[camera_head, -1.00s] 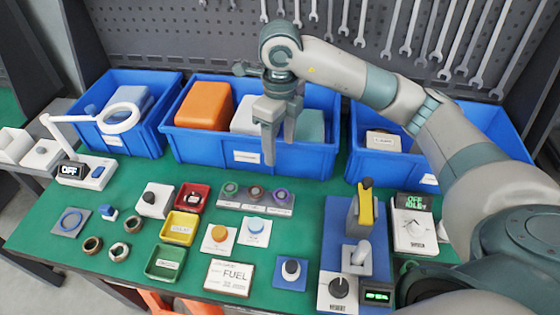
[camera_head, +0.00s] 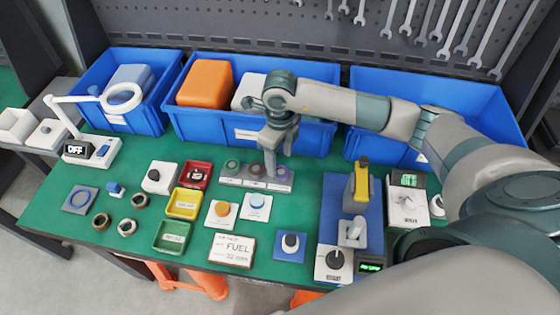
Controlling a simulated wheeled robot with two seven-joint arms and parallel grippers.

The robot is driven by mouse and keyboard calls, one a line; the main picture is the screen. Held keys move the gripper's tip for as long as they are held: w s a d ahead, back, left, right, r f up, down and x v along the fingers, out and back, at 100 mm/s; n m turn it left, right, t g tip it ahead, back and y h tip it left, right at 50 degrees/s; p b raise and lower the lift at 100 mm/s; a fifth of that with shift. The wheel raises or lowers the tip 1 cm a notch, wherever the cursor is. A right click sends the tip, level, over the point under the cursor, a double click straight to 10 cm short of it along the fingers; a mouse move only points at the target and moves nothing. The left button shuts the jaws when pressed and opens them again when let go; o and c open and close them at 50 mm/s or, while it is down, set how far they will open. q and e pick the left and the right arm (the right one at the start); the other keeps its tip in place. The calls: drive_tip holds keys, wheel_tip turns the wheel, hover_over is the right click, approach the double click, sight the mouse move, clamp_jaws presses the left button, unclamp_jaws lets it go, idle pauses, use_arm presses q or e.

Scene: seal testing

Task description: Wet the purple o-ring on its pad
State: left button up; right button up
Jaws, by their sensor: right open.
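A grey rack (camera_head: 232,181) with three round pads stands mid-table. The purple o-ring (camera_head: 281,173) is on the right pad, partly hidden by my right gripper. My right gripper (camera_head: 280,164) points down over the right end of the rack, fingers apart and nothing visible between them. I cannot tell whether a fingertip touches the rack or the ring. My left gripper is not in view.
Red (camera_head: 194,175), yellow (camera_head: 184,204) and green trays (camera_head: 172,237) are to the left. Blue bins (camera_head: 240,133) line the back. A blue fixture (camera_head: 337,205) stands at right.

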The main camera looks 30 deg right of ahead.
sight(280, 171)
drive_tip(key=shift+f+p, duration=0.4)
drive_tip(key=shift+f, duration=1.4)
drive_tip(key=c, duration=1.1)
drive_tip(key=shift+o, duration=0.9)
